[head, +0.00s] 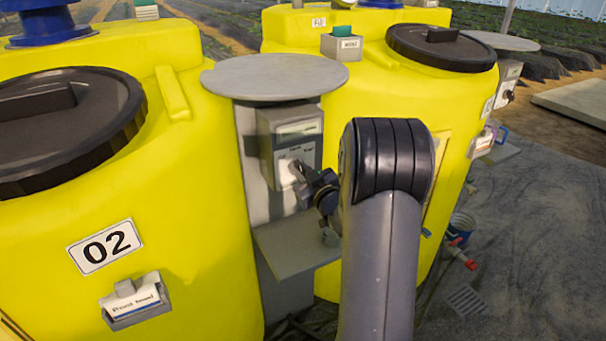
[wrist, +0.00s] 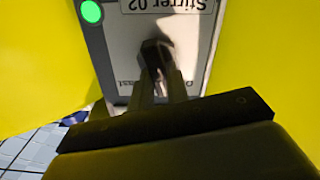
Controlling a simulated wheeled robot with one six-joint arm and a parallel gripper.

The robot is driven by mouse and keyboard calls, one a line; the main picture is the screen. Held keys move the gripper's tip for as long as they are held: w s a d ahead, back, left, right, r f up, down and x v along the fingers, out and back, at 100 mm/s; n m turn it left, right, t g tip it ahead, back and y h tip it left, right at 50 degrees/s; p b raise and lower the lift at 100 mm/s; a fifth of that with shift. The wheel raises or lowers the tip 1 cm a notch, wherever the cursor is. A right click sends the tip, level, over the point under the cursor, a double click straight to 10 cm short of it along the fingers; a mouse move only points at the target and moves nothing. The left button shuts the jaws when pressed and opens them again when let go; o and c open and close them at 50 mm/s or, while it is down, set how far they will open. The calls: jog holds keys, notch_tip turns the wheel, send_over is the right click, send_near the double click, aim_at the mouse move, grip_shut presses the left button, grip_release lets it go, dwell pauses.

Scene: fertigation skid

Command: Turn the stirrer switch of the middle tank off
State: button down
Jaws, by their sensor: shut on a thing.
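The stirrer switch box (head: 290,145) is a grey box on a post between two yellow tanks. In the wrist view its pale face (wrist: 120,45) is upside down, with the label "Stirrer 02" (wrist: 166,5) at the top edge. A green lamp (wrist: 91,12) looks lit beside it. The dark switch knob (wrist: 155,53) stands between my gripper's (wrist: 160,78) two fingers, which are shut on it. The knob lies roughly up and down in that view. In the head view my gripper (head: 298,172) reaches the box front from the right; the knob is hidden there.
Tank 02 (head: 190,220) stands at left with a dark lid (head: 65,130) and a card holder (head: 135,300). Another yellow tank (head: 390,80) stands behind. A round grey top (head: 275,76) overhangs the box, and a grey shelf (head: 295,245) juts out below.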

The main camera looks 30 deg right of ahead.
jog(key=n+b, duration=0.2)
jog(key=b, duration=0.2)
jog(key=n+b, duration=0.3)
jog(key=b, duration=0.1)
jog(key=shift+a+f+n+b, duration=0.2)
jog(key=shift+n+b, duration=0.1)
jog(key=shift+b, duration=0.1)
jog(key=c, duration=1.4)
grip_release()
jog(key=shift+o, duration=0.2)
jog(key=s, duration=1)
jog(key=shift+s+d, duration=0.25)
jog(key=shift+s, duration=0.15)
